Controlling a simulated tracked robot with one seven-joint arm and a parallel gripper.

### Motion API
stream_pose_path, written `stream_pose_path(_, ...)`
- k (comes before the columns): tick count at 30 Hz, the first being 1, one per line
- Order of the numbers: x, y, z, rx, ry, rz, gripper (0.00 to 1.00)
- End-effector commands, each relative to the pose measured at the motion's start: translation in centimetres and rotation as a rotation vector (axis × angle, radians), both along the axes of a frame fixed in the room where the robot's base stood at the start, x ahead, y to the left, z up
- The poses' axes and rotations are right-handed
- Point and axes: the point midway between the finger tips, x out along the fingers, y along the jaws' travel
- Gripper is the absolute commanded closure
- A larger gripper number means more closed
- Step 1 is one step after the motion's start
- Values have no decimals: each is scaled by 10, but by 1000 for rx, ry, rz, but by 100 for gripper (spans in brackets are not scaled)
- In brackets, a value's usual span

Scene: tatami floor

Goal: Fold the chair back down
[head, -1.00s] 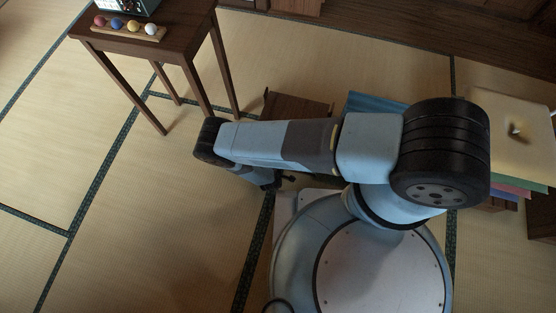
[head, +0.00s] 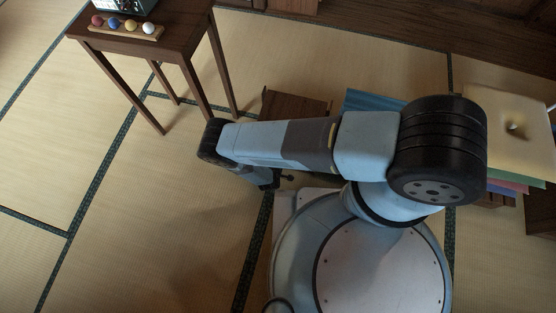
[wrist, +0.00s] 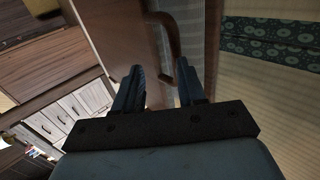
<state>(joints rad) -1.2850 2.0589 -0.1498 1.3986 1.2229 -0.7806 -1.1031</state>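The chair seems to be the brown wooden piece (head: 296,104) beyond my arm in the head view; my arm hides its near part. In the wrist view a brown wooden panel (wrist: 115,30), likely the chair back, lies ahead of my gripper, with a curved darker edge or bar (wrist: 172,40) on it. My gripper (wrist: 160,85) has its two fingers apart, with nothing seen held between them. The fingertips appear close to the panel; I cannot tell whether they touch it. In the head view my arm mostly hides the gripper.
A dark wooden table (head: 180,32) at upper left holds a tray of coloured balls (head: 122,25) and a box (head: 125,5). A blue item (head: 372,100) lies behind my arm. A stack of coloured cushions (head: 515,125) is at right. The tatami at left is clear.

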Motion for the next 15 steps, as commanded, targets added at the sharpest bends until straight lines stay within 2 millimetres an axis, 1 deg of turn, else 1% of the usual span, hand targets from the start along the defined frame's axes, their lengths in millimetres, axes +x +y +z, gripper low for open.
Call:
stream_pose_path(8, -3, 0, 3, 0, 1, -1, 60)
stream_pose_path(11, -11, 2, 9, 1, 2, -1, 60)
stream_pose_path(15, -29, 6, 25, -1, 2, -2, 60)
